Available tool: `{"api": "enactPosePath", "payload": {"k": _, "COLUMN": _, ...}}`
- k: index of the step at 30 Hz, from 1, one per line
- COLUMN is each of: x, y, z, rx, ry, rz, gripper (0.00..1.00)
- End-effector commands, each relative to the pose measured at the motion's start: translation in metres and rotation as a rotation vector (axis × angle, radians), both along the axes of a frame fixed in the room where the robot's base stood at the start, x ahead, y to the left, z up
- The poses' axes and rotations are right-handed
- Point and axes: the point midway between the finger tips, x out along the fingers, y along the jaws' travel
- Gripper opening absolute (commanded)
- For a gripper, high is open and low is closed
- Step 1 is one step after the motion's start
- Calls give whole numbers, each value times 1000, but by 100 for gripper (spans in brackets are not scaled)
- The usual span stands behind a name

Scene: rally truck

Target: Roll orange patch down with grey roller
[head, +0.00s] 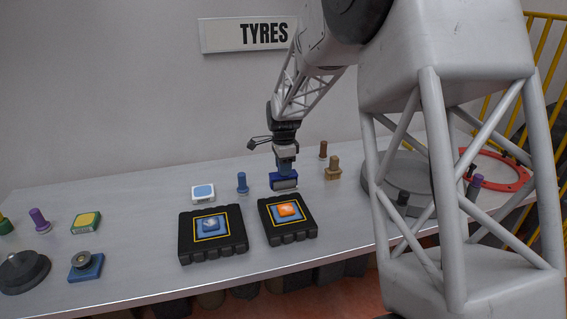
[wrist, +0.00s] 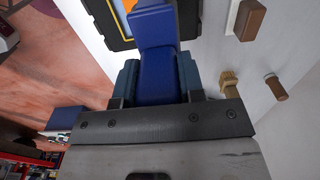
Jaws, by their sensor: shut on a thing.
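The orange patch (head: 289,208) lies on a blue square with a yellow border, on the right black block (head: 290,233). Only a sliver of orange (wrist: 130,4) shows at the top of the wrist view. My gripper (head: 285,168) is behind that block, pointing down. It is shut on the blue handle of the grey roller (head: 285,184). In the wrist view the blue handle (wrist: 158,75) sits between both fingers of my gripper (wrist: 158,88). The roller is at or just above the table, apart from the patch; I cannot tell if it touches the table.

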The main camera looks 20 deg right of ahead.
Motion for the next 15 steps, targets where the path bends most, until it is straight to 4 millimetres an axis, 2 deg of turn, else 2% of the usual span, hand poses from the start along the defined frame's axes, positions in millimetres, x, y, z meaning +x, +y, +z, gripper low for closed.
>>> {"api": "enactPosePath", "payload": {"k": 15, "x": 0, "y": 0, "z": -52, "rx": 0, "ry": 0, "rz": 0, "gripper": 1}}
